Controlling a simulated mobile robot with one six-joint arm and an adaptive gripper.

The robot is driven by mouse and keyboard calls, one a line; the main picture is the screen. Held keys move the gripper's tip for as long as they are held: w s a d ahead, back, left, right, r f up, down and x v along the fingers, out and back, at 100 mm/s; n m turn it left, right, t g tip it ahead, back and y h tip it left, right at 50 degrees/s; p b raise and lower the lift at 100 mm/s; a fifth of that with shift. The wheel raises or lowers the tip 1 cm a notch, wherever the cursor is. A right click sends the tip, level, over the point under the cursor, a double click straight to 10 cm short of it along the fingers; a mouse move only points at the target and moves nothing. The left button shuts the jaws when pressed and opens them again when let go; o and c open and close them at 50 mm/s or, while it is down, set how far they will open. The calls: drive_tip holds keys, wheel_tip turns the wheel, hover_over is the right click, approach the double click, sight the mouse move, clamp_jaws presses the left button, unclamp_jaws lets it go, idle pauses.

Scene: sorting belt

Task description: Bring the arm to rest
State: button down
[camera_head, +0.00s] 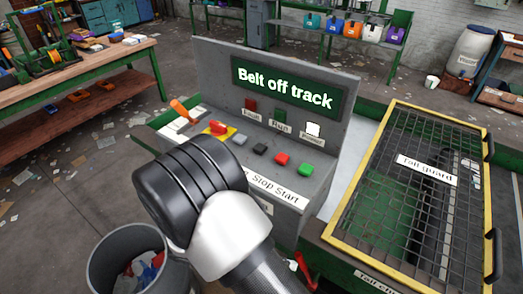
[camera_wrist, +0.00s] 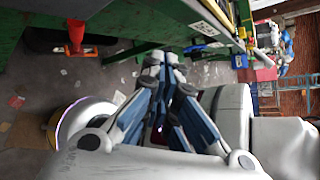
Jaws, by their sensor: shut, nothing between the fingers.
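My arm (camera_head: 205,200) shows in the head view as a dark ribbed joint with a pale link, in front of the control console (camera_head: 300,120). My gripper is not visible in the head view. In the wrist view my gripper (camera_wrist: 165,62) has blue and grey fingers with the tips close together. It is shut and empty, with floor and a green frame beyond it. I cannot tell whether the arm touches the console, as it hides part of the console's lower front.
The console screen (camera_head: 290,88) reads "Belt off track". A yellow-edged mesh tail guard (camera_head: 384,180) stands at the right. A grey bin (camera_head: 98,262) with scraps is at the lower left. A wooden workbench (camera_head: 105,62) stands at the back left, with open floor between.

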drive_tip(key=s+d+r+m+t+y, duration=0.2)
drive_tip(key=r+m+y, duration=0.4)
drive_tip(key=r+m, duration=0.6)
drive_tip(key=s+d+r+m+t+y, duration=0.3)
drive_tip(key=s+d+r+m+y, duration=0.2)
drive_tip(key=r+m, duration=0.7)
drive_tip(key=d+m+y, duration=0.1)
drive_tip(key=m, duration=0.2)
drive_tip(key=shift+d+m+y, duration=0.15)
drive_tip(key=shift+m+y, duration=0.15)
drive_tip(key=shift+y, duration=0.1)
